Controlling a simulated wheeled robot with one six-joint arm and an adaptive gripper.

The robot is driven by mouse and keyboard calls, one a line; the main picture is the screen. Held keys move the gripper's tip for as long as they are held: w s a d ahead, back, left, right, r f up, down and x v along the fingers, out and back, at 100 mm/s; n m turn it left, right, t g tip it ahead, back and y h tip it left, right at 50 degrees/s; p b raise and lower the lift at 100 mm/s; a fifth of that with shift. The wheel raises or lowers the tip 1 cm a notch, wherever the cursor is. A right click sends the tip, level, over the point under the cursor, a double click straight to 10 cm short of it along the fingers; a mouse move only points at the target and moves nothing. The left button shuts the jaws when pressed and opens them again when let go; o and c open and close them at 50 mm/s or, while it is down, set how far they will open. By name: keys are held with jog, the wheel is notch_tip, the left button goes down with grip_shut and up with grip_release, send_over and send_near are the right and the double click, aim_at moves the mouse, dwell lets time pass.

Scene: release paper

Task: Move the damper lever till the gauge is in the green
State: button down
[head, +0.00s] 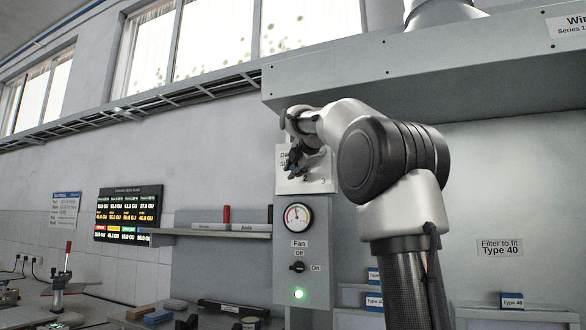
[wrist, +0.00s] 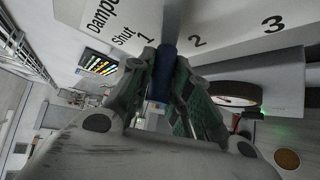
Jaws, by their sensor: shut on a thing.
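The damper lever has a blue handle (wrist: 163,76) that shows between my fingers in the wrist view. Its upper end lies between the 1 and 2 marks on the white damper plate (wrist: 232,22), which reads Shut, 1, 2, 3. My gripper (wrist: 165,85) is shut on the handle. In the head view my gripper (head: 294,158) is in front of the damper plate (head: 318,184) and hides much of it. The round gauge (head: 298,217) is below the plate, its needle pointing roughly up. Its coloured bands are too small to read surely. The gauge (wrist: 235,95) shows edge-on in the wrist view.
A fan switch (head: 297,267) below the gauge points towards On, with a green lamp (head: 299,294) lit beneath. A shelf (head: 215,234) with a red marker is left of the gauge. The metal hood (head: 420,68) overhangs my arm. A dark display board (head: 127,213) hangs left.

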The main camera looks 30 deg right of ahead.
jog(key=c, duration=1.3)
grip_release()
jog(key=v, duration=1.2)
jog(key=shift+r, duration=0.1)
